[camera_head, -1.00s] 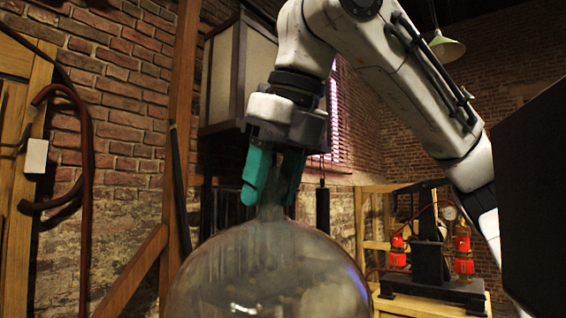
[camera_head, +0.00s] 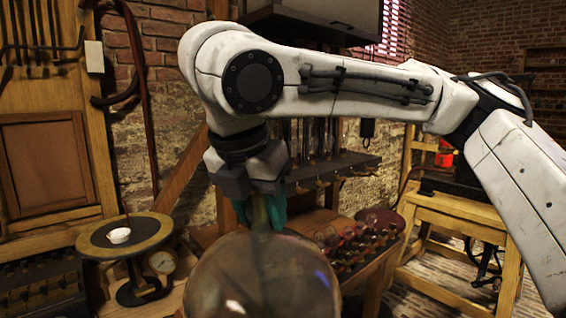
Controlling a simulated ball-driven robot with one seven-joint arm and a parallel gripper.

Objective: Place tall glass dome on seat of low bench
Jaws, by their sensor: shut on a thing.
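The tall glass dome (camera_head: 262,280) is a large, clear, rounded glass with a narrow neck at its top. It is in the lower middle of the view, and its lower part is cut off by the bottom edge. My gripper (camera_head: 262,212), with teal fingers, is shut on the neck from above. The dome hangs upright below it. Whether anything touches the dome underneath is out of view. I cannot make out the low bench for certain.
Behind the dome is a rack of bottles (camera_head: 350,248). A wooden stand (camera_head: 455,212) is at right. A hanging dark cabinet (camera_head: 310,20) is above my arm.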

